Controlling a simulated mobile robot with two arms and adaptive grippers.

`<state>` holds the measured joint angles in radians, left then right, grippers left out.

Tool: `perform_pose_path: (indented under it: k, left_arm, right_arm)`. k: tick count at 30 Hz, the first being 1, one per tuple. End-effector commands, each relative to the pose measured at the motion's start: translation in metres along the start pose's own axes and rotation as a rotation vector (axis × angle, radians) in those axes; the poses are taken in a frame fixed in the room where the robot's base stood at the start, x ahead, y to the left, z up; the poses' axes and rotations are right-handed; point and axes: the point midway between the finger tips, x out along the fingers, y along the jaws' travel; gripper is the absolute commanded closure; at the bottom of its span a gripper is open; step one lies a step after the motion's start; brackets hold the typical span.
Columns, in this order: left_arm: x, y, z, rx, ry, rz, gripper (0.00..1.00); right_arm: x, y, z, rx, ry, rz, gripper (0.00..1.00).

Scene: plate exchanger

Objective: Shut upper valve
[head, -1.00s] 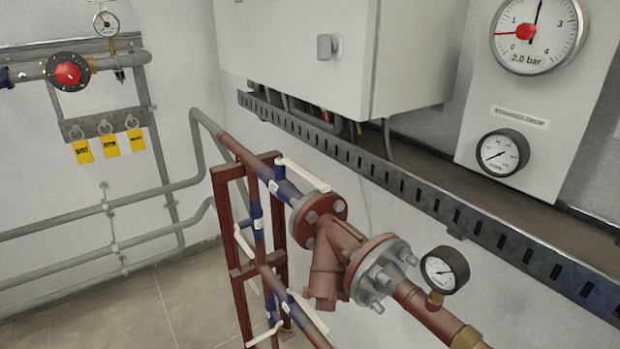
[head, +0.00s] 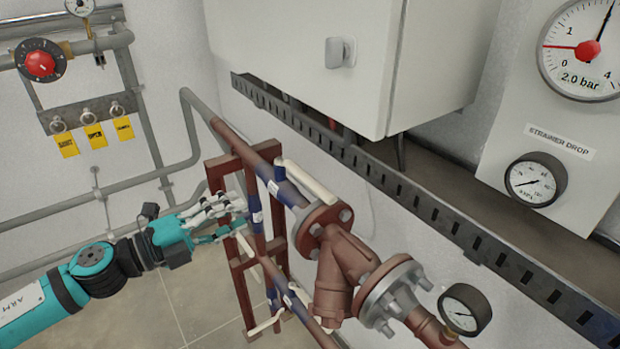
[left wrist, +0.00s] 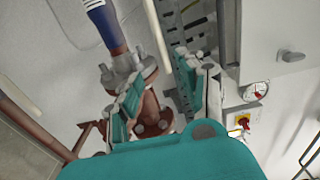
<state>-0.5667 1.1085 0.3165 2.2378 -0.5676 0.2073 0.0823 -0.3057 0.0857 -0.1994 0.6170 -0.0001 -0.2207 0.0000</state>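The upper pipe (head: 238,143) slopes down to the right and carries a blue valve section (head: 285,190). Its long cream lever (head: 310,182) lies roughly along the pipe, just before the flanged red-brown strainer (head: 345,262). My left gripper (head: 232,217) is beside the red-brown frame, left of and below that lever, apart from it. Its fingers are spread with nothing seen between them; they also show spread in the left wrist view (left wrist: 163,92). A flanged joint (left wrist: 130,72) and a pale bar (left wrist: 158,35), perhaps the lever, show beyond them. My right gripper is out of view.
The red-brown frame (head: 240,285) stands close to my left fingers. Other cream levers sit lower, one at the frame's foot (head: 265,325). A grey cabinet (head: 290,60) and slotted tray (head: 430,212) run above right. Floor at lower left is clear.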

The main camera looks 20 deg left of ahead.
Motion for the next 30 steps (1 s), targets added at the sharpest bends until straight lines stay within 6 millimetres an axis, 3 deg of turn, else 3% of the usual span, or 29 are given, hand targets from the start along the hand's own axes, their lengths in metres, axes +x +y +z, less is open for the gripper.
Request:
perform_pose_path:
  k: [17,30]
  left_arm:
    - [0.056,-0.004,0.002,0.002,-0.004,-0.005,0.61]
    - [0.118,-0.007,0.002,-0.001,-0.004,-0.005,0.61]
  right_arm:
    - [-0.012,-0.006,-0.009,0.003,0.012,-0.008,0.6]
    - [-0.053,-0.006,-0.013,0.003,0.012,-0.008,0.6]
